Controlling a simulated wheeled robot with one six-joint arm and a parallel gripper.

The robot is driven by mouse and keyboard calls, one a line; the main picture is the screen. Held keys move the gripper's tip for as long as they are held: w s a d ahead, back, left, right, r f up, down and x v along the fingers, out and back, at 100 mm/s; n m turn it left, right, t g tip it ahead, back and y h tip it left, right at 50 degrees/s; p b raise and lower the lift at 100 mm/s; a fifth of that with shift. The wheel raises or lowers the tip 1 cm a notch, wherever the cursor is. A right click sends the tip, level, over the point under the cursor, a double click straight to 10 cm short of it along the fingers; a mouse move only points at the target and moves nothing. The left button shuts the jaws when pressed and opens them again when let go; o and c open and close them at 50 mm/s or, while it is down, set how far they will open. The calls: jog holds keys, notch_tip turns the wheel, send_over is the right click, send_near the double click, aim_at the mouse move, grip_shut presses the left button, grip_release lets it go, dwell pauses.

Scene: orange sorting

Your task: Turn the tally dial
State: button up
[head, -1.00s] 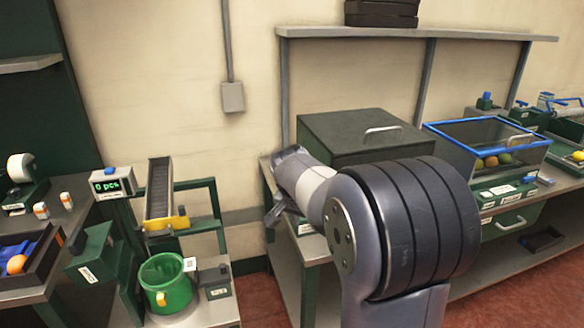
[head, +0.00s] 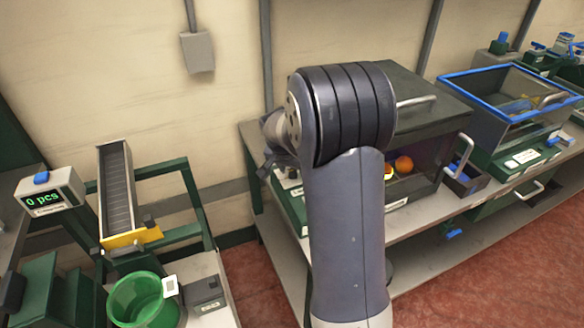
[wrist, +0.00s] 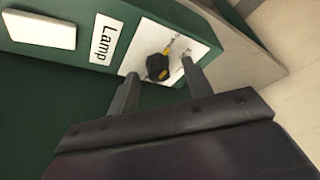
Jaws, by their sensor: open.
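In the wrist view a black dial (wrist: 157,68) with a yellow pointer sits on a white plate on a dark green panel, beside a label reading "Lamp". No label reading "tally" is legible. My gripper (wrist: 161,66) is open, its two fingers on either side of the dial; I cannot tell if they touch it. In the head view my gripper (head: 268,165) is at the left end of the long bench, partly hidden by my arm. A display box (head: 50,192) reading "0 pcs" stands at the left.
A dark cabinet (head: 435,80) holding an orange (head: 404,164) stands behind my arm. A blue-rimmed clear bin (head: 485,78) is to its right. A ribbed chute (head: 116,185) and a green bucket (head: 140,300) stand at the left. Red floor (head: 440,290) is open in front.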

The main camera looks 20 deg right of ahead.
jog(key=shift+c, duration=0.6)
jog(key=c, duration=0.9)
jog(key=shift+f, duration=0.1)
jog(key=shift+m+b, duration=0.4)
jog(key=shift+b, duration=0.1)
jog(key=shift+f+b, duration=0.1)
jog(key=shift+b, duration=0.2)
jog(key=m+g+b, duration=0.1)
jog(key=m+b, duration=0.1)
jog(key=shift+w+m+h, duration=0.1)
jog(key=shift+m+h, duration=0.2)
jog(key=shift+h, duration=0.1)
jog(key=m+g+b, duration=0.1)
jog(key=m+g, duration=0.1)
jog(key=m, duration=0.3)
jog(key=shift+w+a, duration=0.1)
jog(key=shift+m, duration=0.3)
